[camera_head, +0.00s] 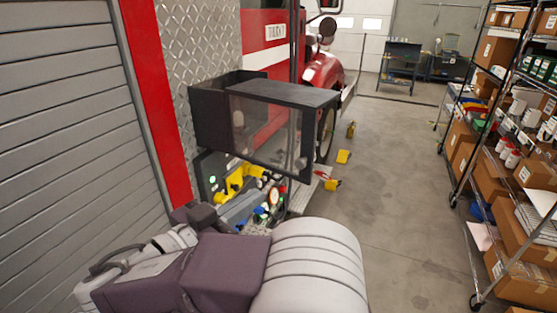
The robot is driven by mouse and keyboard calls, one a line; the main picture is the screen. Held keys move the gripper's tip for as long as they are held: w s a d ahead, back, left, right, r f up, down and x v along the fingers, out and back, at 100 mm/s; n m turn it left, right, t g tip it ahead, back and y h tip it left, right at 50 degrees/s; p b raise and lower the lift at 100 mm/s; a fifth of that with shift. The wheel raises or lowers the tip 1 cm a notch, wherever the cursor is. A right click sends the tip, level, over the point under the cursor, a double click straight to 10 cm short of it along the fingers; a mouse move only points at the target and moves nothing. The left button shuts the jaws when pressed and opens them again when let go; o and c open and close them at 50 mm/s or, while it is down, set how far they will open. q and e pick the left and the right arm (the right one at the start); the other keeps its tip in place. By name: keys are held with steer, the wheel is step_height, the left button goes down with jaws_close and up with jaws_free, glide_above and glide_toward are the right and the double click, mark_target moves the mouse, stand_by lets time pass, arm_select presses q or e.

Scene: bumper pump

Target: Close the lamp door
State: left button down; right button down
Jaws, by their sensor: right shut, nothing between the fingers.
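The lamp door (265,130) is a dark-framed panel with a see-through middle, on a black box (210,115) mounted on the fire truck's side. It appears to stand out from the truck, open, above the pump panel. My right gripper (243,208) is below the door, in front of the pump panel, apart from the door. It is shut and empty; its fingertips are hard to tell from the fittings behind. My left gripper is not in view.
The pump panel (207,178) has a green light, yellow fittings and gauges below the box. A grey roller shutter (65,120) stands at left. Shelves of boxes (510,150) line the right. Yellow wheel chocks (343,156) lie on the floor. The aisle floor (400,200) is clear.

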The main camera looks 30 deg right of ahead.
steer(key=b, duration=0.3)
glide_toward(298, 164)
steer(key=shift+n, duration=0.3)
steer(key=x, duration=0.6)
steer(key=shift+d+r, duration=0.1)
steer(key=shift+r, duration=0.2)
steer(key=shift+w+d+f, duration=0.2)
steer(key=shift+d, duration=0.15)
